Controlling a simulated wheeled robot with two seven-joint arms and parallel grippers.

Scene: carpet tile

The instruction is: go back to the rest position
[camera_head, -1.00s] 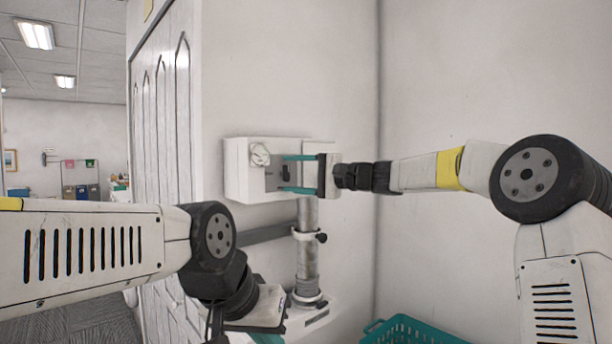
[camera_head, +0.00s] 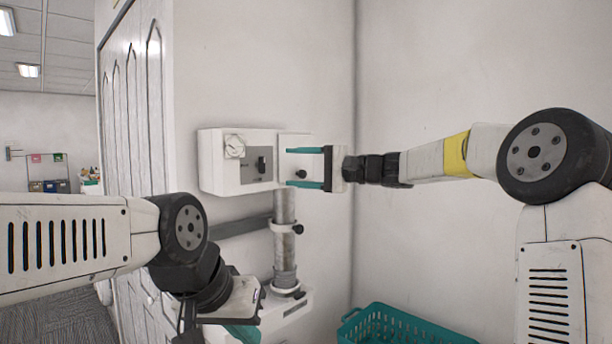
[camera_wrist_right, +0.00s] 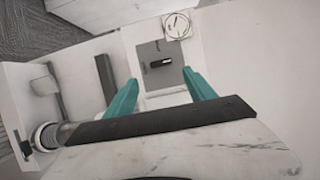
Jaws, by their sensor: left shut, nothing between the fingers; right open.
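My right gripper (camera_head: 290,167) is open and empty, its two teal fingers pointing left toward a white wall box (camera_head: 221,175). The box has a grey panel with a black switch handle (camera_head: 262,165) and a white round dial (camera_head: 234,147). The fingers overlap the box's right part in the head view, to the right of the switch handle, and do not grip it. In the right wrist view the switch handle (camera_wrist_right: 161,63) shows beyond the gap between the fingertips. My left gripper (camera_head: 244,333) is low at the bottom edge, partly cut off, shut and holding nothing visible.
A grey vertical pipe (camera_head: 285,240) runs below the box to a white base (camera_head: 290,308). A teal basket (camera_head: 400,327) stands at the bottom right. A white panelled door (camera_head: 135,110) is at the left. The wall corner is close behind my right gripper.

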